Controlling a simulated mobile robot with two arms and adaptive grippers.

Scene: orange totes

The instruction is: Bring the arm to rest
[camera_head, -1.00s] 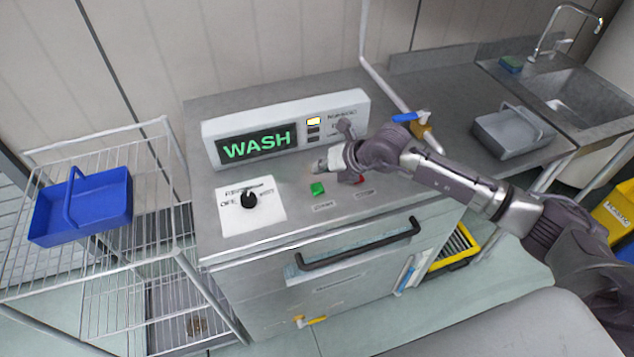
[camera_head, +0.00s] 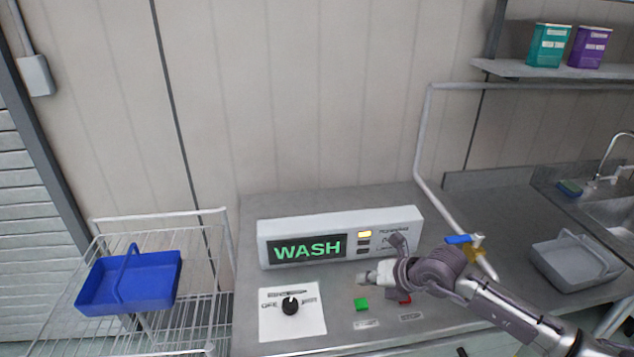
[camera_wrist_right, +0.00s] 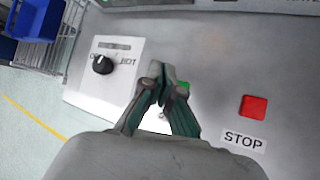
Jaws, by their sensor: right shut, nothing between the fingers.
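My right gripper (camera_head: 364,278) is shut and empty. It hangs over the top of the grey washing machine (camera_head: 245,300), close to the green button (camera_head: 361,304). In the right wrist view the closed fingertips (camera_wrist_right: 160,72) partly cover the green button (camera_wrist_right: 182,88); I cannot tell whether they touch it. The red stop button (camera_wrist_right: 254,108) is to their right. The black dial (camera_head: 290,305) is to the left, on a white plate. The display (camera_head: 307,249) reads WASH in green. My left gripper is out of view.
A blue basket (camera_head: 150,285) sits on a wire rack (camera_head: 215,265) at the left. A grey basket (camera_head: 553,270) stands on the counter at the right, near a blue-handled valve (camera_head: 459,240) and pipe. A shelf with two tins (camera_head: 548,47) is on the wall above.

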